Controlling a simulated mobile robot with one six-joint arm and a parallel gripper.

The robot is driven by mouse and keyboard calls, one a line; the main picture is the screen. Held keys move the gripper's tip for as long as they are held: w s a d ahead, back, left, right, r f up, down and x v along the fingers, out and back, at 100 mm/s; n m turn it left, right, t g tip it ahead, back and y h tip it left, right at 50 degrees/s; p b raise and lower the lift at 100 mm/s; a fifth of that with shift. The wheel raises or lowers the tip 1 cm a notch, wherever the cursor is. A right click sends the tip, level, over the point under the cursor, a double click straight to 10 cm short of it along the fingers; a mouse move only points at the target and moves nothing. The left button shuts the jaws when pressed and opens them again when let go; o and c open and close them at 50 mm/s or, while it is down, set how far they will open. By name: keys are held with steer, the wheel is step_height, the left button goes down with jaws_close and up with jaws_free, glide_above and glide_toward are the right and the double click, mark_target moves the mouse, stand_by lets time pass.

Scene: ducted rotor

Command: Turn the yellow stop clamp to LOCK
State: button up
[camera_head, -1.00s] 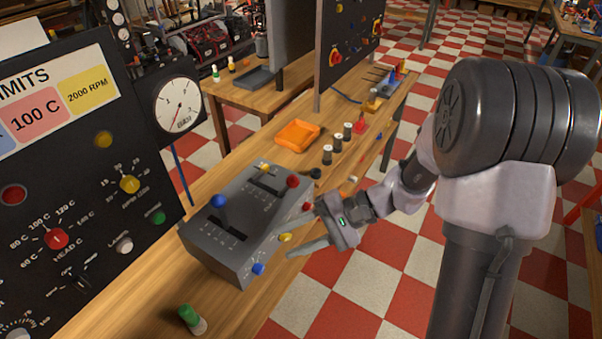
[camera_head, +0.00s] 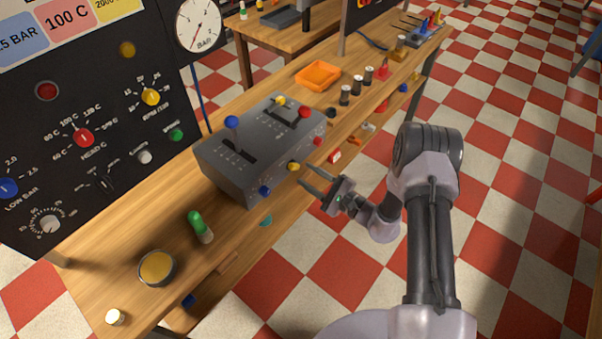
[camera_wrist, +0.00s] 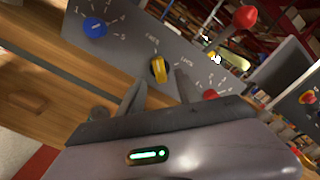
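The yellow stop clamp (camera_head: 294,167) is a small knob on the front face of the grey lever box (camera_head: 232,180). In the wrist view the clamp (camera_wrist: 158,69) stands nearly upright in the picture, its upper end near the FREE mark; LOCK is printed to its right. My gripper (camera_head: 302,175) is in front of that face. In the wrist view my gripper (camera_wrist: 160,88) is open, its two fingertips just below the clamp in the picture, one to each side. I cannot tell whether a finger touches the clamp.
A blue knob (camera_head: 265,190) and a red knob (camera_head: 317,141) flank the clamp on the same face. Levers with blue (camera_head: 232,122) and red (camera_head: 305,112) balls rise from the top. A green-capped bottle (camera_head: 200,227) and an orange tray (camera_head: 318,75) stand on the bench.

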mark_target(297, 168)
steer(key=shift+x, duration=1.75)
jaws_close()
